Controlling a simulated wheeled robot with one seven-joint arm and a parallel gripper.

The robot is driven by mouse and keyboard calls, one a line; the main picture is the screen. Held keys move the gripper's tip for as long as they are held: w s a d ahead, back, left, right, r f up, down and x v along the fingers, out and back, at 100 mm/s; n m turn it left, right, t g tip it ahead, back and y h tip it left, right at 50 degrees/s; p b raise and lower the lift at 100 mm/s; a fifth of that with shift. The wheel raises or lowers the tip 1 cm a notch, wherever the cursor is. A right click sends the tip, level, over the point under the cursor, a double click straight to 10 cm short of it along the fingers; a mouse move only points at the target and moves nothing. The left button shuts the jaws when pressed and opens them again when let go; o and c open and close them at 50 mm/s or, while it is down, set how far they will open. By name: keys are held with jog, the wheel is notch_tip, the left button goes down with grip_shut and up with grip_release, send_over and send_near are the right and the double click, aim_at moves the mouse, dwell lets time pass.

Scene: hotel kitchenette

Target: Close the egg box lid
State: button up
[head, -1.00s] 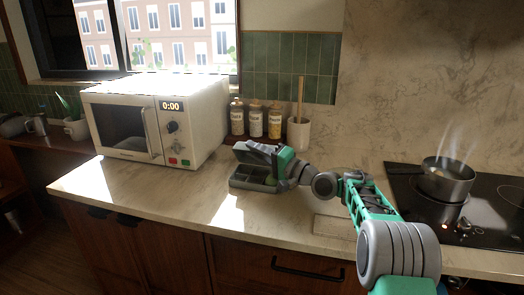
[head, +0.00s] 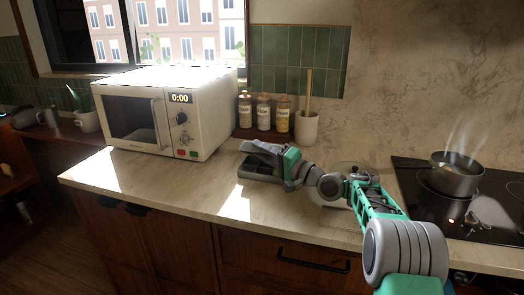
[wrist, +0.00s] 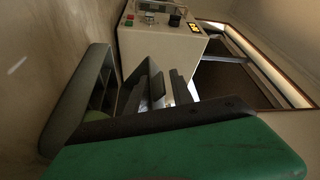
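The grey egg box (head: 254,173) sits on the counter, right of the microwave. In the wrist view the box (wrist: 74,112) shows at the left as a grey rim, with something green inside. My gripper (head: 262,149), with a green body, is over the back right part of the box. In the wrist view its dark fingers (wrist: 160,88) stand apart with a gap between them, and nothing is clearly held. I cannot tell whether they touch the lid.
A white microwave (head: 200,118) stands left of the box. Several jars (head: 263,112) and a utensil pot (head: 306,128) stand behind it. A steaming pan (head: 457,177) is on the hob at the right. The counter in front of the box is clear.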

jog(key=shift+o, duration=1.2)
jog(key=shift+d+r, duration=0.1)
jog(key=shift+d, duration=0.1)
jog(key=v, duration=0.7)
jog(key=shift+s+d, duration=0.2)
jog(key=shift+d, duration=0.05)
